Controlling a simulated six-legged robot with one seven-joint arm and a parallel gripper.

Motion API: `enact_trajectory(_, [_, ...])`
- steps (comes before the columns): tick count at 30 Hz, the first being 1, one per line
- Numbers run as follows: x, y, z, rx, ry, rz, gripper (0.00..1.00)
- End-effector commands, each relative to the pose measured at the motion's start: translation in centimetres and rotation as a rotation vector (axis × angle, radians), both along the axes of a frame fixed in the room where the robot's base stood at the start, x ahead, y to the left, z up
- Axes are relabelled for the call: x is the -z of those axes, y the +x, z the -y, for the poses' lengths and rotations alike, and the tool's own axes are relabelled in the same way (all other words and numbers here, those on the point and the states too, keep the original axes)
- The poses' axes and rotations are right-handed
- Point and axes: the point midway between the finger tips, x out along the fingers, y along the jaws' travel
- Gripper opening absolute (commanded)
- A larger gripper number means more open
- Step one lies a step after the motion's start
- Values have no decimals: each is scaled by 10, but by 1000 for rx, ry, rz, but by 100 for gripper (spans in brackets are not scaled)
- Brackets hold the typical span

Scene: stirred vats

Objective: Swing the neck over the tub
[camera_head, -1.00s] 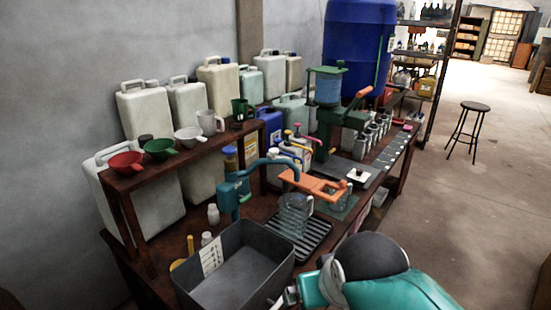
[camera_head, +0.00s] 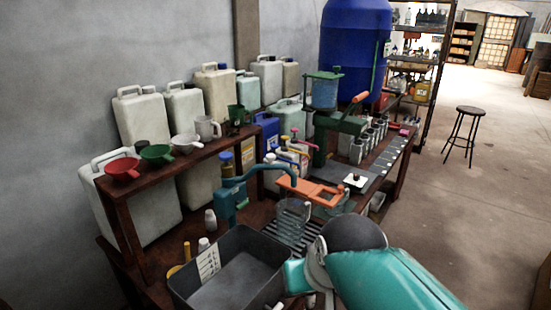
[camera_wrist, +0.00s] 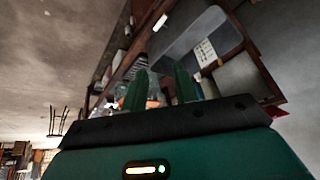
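The neck (camera_head: 262,172) is a curved teal pipe on a teal post (camera_head: 230,202). It arches up and to the right, its end beside the orange bracket (camera_head: 308,188) and above a clear jug (camera_head: 291,218), not above the tub. The dark grey tub (camera_head: 188,290) with a white label stands at the bench's front, nearer than the post. My gripper (camera_wrist: 160,88) shows two green fingers standing apart in the wrist view, with nothing seen held between them. In the head view my arm reaches in at the lower right, and the fingers are mostly hidden beside the tub.
A raised shelf (camera_head: 170,163) with red, green and white funnels stands behind the tub. White canisters line the wall. A green press (camera_head: 322,120) and a blue barrel (camera_head: 355,50) stand farther back. A stool (camera_head: 467,125) stands on open floor at right.

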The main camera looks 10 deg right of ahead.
Motion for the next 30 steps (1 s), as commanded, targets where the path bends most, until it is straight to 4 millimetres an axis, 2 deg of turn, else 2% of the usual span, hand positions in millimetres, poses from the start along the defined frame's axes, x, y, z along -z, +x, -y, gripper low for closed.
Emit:
enact_trajectory(1, [0, 12, -4, 4, 24, -15, 19])
enact_trajectory(4, [-1, 36, -14, 5, 80, -36, 0])
enact_trajectory(13, [2, 113, -38, 9, 284, -73, 0])
enact_trajectory(19, [7, 169, -46, 25, 449, -74, 0])
enact_trajectory(25, [11, 225, -44, 52, 629, -50, 0])
enact_trajectory(30, [13, 274, -32, 89, 796, -10, 0])
